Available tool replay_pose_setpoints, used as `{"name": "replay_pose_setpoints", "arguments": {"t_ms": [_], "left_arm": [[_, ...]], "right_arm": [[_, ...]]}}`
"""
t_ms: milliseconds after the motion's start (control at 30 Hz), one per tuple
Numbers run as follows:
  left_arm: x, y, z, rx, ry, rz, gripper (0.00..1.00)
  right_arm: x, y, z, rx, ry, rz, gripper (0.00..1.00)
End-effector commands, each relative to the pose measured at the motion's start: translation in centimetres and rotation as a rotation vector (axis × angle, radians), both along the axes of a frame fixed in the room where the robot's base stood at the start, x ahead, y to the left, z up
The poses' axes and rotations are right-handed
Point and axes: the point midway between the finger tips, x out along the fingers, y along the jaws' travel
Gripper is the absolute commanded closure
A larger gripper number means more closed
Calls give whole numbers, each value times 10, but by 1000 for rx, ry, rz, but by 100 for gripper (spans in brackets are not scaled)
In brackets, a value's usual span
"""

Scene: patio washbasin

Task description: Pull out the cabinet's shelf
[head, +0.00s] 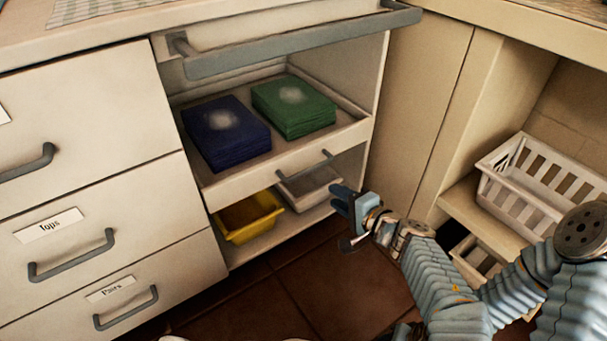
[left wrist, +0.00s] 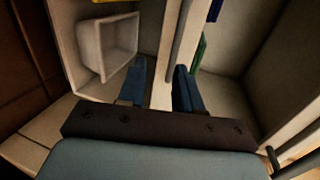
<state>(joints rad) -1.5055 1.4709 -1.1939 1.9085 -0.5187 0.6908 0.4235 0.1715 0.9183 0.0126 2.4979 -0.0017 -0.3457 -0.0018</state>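The cabinet's shelf (head: 262,168) is a cream tray with a low front and a grey bar handle (head: 306,166). It sits in the open cabinet bay and carries a dark blue stack (head: 226,133) and a green stack (head: 294,106). My left gripper (head: 344,203) is just right of and below the shelf handle, apart from it. In the left wrist view its two blue fingers (left wrist: 160,75) stand apart with nothing between them. The handle (left wrist: 183,30) shows ahead of them as a dark bar. My right gripper is not in view.
Below the shelf are a yellow bin (head: 248,216) and a white bin (head: 310,188). A wide grey bar (head: 305,43) juts out above the bay. Labelled drawers (head: 85,228) stand left. A white slatted basket (head: 540,185) is at right. Floor (head: 300,275) in front is clear.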

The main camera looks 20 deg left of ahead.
Motion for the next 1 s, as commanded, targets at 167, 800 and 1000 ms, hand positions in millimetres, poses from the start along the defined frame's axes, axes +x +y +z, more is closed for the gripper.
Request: {"name": "replay_pose_setpoints", "arguments": {"t_ms": [167,800,1000], "left_arm": [[4,-11,23,36,-71,-21,66],[77,83,-3,34,-68,-21,66],[82,90,-4,32,-68,-23,66]], "right_arm": [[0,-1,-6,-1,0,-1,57],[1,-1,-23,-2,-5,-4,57],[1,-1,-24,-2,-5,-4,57]]}}
